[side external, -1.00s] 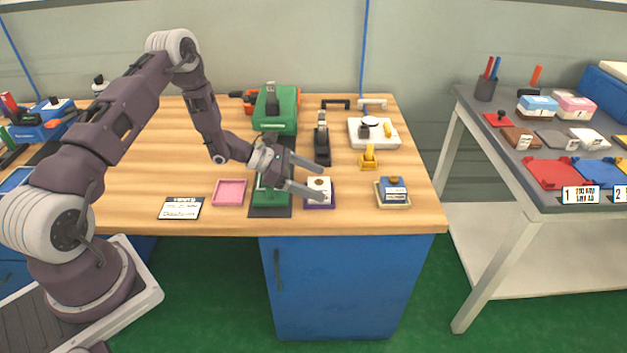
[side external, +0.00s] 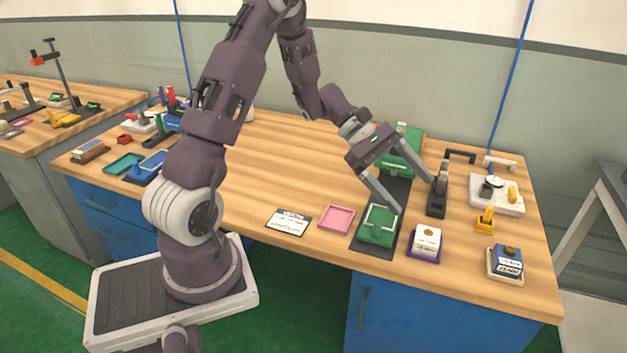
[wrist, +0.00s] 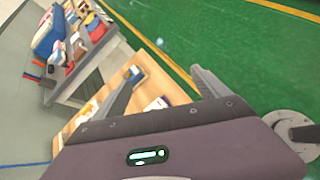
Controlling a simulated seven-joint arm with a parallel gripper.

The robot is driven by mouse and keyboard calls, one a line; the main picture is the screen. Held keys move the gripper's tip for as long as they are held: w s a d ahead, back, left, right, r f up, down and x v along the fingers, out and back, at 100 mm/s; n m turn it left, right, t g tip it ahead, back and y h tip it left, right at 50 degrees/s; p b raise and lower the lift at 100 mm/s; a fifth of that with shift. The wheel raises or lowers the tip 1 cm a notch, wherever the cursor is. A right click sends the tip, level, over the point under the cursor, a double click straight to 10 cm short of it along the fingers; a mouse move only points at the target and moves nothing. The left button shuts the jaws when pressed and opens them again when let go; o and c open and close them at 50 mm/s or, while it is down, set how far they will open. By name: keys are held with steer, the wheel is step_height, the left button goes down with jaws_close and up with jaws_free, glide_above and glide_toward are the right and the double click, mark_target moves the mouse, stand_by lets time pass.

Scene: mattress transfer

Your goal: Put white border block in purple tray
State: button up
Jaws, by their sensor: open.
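The white border block (side external: 427,239) is pale with a dark round mark on top and a label on its front. It sits upright in the purple tray (side external: 421,260), whose rim shows beneath it near the bench's front edge. My gripper (side external: 418,195) is open and empty, above and left of the block. One finger is over the green stamp base and the other reaches near a black holder. No finger appears to touch the block. In the wrist view my open fingers (wrist: 160,88) show; a pale item between them is too blurred to identify.
An empty pink tray (side external: 336,218) and a label card (side external: 288,222) lie left of the green base (side external: 379,228). A blue block (side external: 507,261) on a cream tray, a yellow stand (side external: 485,219) and a white tray (side external: 497,205) are at right. The bench middle is clear.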

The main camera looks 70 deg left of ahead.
steer(key=s+d+r+m+g+y, duration=0.2)
steer(key=s+d+r+m, duration=0.35)
steer(key=s, duration=0.25)
steer(key=s+d+r+m+g+y, duration=0.25)
steer(key=s+d+r+m, duration=0.25)
steer(key=s+m, duration=0.25)
steer(key=s+a+r+m+t+y, duration=0.1)
steer(key=s+a+m+t+y, duration=0.1)
steer(key=s, duration=0.3)
steer(key=s+a+r+m+t+y, duration=0.1)
steer(key=s+a+m+t+y, duration=0.1)
steer(key=s+m, duration=0.3)
steer(key=shift+s+r+t+y, duration=0.25)
steer(key=shift+t+y, duration=0.1)
steer(key=shift+y, duration=0.3)
